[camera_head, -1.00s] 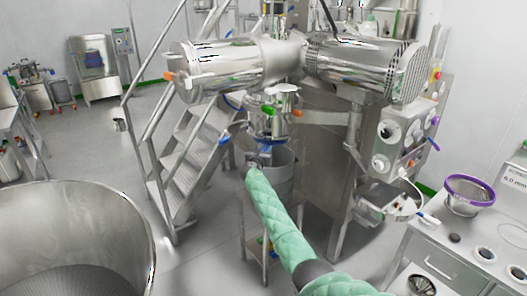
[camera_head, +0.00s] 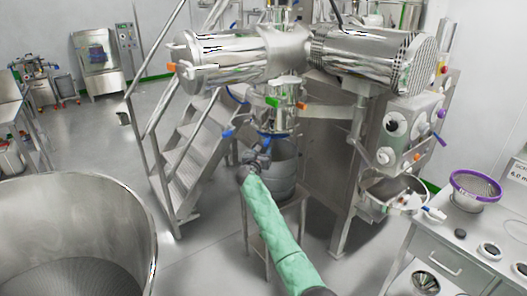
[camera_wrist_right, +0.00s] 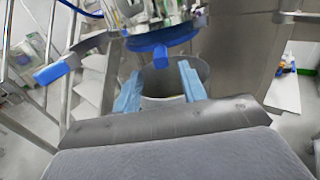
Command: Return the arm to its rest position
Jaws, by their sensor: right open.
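My right arm, in a quilted green sleeve, comes up from the bottom centre of the head view. Its right gripper (camera_head: 259,155) is in front of the machine's outlet and the grey bucket (camera_head: 284,178) on a stand. In the right wrist view the two light-blue fingers (camera_wrist_right: 160,88) are apart with nothing between them. The open bucket (camera_wrist_right: 207,72) shows beyond them, under the outlet with its blue ring (camera_wrist_right: 163,39). The fingers overlap the bucket in the picture; I cannot tell whether they touch it. My left gripper is not in view.
A large steel bowl (camera_head: 130,205) stands at the lower left. Metal steps (camera_head: 190,160) are left of the bucket. The steel machine (camera_head: 365,65) rises behind and to the right. A bench with a purple-rimmed sieve (camera_head: 475,187) is at the right. Open floor lies between bowl and stand.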

